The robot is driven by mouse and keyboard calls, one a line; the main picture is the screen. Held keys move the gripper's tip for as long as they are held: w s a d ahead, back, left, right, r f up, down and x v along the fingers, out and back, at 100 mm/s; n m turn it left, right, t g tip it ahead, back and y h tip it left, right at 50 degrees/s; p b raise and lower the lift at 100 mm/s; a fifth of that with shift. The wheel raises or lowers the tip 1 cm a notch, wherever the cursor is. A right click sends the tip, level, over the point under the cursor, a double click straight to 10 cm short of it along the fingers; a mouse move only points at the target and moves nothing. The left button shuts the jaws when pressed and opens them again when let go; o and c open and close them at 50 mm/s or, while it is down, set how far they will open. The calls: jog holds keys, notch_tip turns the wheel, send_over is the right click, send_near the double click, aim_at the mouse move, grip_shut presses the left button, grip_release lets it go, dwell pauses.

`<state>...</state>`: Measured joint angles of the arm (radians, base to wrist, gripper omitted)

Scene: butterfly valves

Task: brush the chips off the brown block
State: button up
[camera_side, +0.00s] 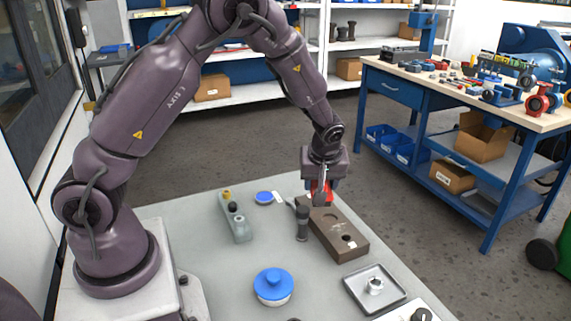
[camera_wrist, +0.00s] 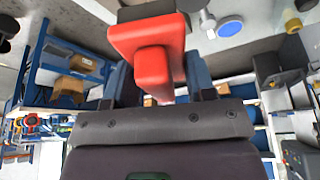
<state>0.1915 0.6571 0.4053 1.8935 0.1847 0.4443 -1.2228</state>
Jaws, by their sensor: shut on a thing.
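The brown block (camera_side: 325,228) lies at the right side of the grey table in the side view, with round recesses in its top. My gripper (camera_side: 320,189) is over the far end of the block, pointing down. It is shut on a red-handled brush (camera_wrist: 150,50), whose red handle fills the space between the fingers in the wrist view. The brush's lower part looks dark in the side view and is at or just above the block's far end; I cannot tell whether it touches. No chips can be made out at this size.
A dark upright cylinder (camera_side: 302,224) stands close left of the block. A grey-green fixture (camera_side: 236,220), a blue disc (camera_side: 264,198), a blue-topped knob (camera_side: 273,284) and a grey tray (camera_side: 356,293) with a metal part are around. The table's middle is fairly clear.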

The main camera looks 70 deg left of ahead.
jog(key=w+d+m+t, duration=0.1)
jog(key=w+d+m, duration=0.3)
jog(key=d, duration=0.2)
jog(key=shift+h, duration=0.3)
jog(key=shift+s+a+f, duration=0.1)
jog(key=shift+f, duration=1.45)
jog(key=shift+s+f, duration=0.1)
jog(key=shift+f, duration=1.45)
jog(key=shift+a+f, duration=0.25)
jog(key=shift+f, duration=0.25)
jog(key=shift+a+f, duration=0.25)
jog(key=shift+f, duration=0.25)
jog(key=shift+c, duration=0.4)
jog(key=shift+a, duration=1.5)
jog(key=shift+s+d, duration=0.1)
jog(key=shift+d, duration=1.95)
jog(key=shift+s+a, duration=0.25)
jog(key=shift+a, duration=1.55)
jog(key=shift+d, duration=1.65)
jog(key=shift+d+r, duration=0.1)
jog(key=shift+r, duration=0.05)
notch_tip(320, 180, up, 8)
jog(key=shift+f, duration=0.1)
